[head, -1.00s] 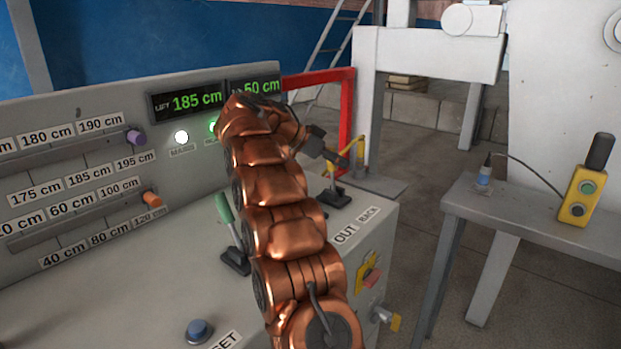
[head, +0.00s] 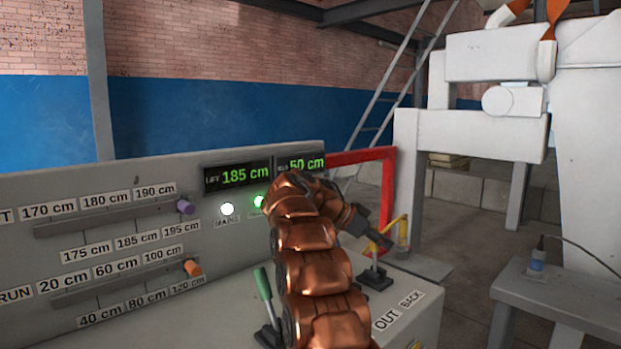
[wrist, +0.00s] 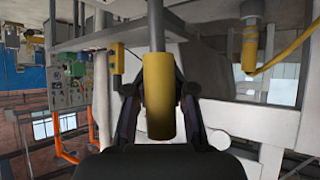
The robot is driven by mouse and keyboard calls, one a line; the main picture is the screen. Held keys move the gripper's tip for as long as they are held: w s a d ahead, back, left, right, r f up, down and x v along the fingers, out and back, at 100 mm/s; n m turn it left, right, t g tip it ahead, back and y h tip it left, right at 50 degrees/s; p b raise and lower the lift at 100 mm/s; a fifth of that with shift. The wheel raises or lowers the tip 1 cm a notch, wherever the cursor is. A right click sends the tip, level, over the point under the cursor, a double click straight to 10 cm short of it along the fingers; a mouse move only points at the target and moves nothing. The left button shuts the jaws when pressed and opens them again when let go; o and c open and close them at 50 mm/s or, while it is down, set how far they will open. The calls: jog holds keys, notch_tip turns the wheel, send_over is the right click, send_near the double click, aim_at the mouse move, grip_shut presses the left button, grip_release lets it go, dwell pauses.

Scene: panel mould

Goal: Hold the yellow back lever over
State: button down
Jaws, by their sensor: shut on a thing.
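The yellow back lever (wrist: 158,110) fills the middle of the wrist view, a yellow grip on a grey rod. My gripper (wrist: 158,92) is shut on this grip, with one dark finger on each side. In the head view my gripper (head: 382,241) is at the right end of the console, above the lever's black base (head: 375,279). The gripper hides most of the grip there, and I cannot tell the lever's exact tilt. The OUT and BACK labels (head: 398,310) are in front of the base.
A green lever (head: 263,284) stands left of my arm. Green displays (head: 240,176) read 185 cm and 50 cm. White and green lamps (head: 227,209) are lit. A grey bench (head: 560,300) is at right.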

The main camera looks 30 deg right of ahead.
jog(key=shift+a+r, duration=0.1)
jog(key=w+p, duration=0.1)
jog(key=w+a+p, duration=0.1)
jog(key=w+p, duration=0.2)
jog(key=w, duration=0.1)
jog(key=shift+w+a+r, duration=0.15)
jog(key=shift+a+r, duration=0.05)
jog(key=shift+r, duration=0.15)
jog(key=c, duration=1.5)
grip_release()
jog(key=shift+w, duration=0.1)
jog(key=o, duration=0.3)
jog(key=shift+w+a+f, duration=0.15)
jog(key=shift+w+f, duration=0.1)
jog(key=shift+f, duration=0.05)
jog(key=shift+s, duration=0.1)
jog(key=shift+s+f, duration=0.1)
jog(key=shift+s, duration=0.1)
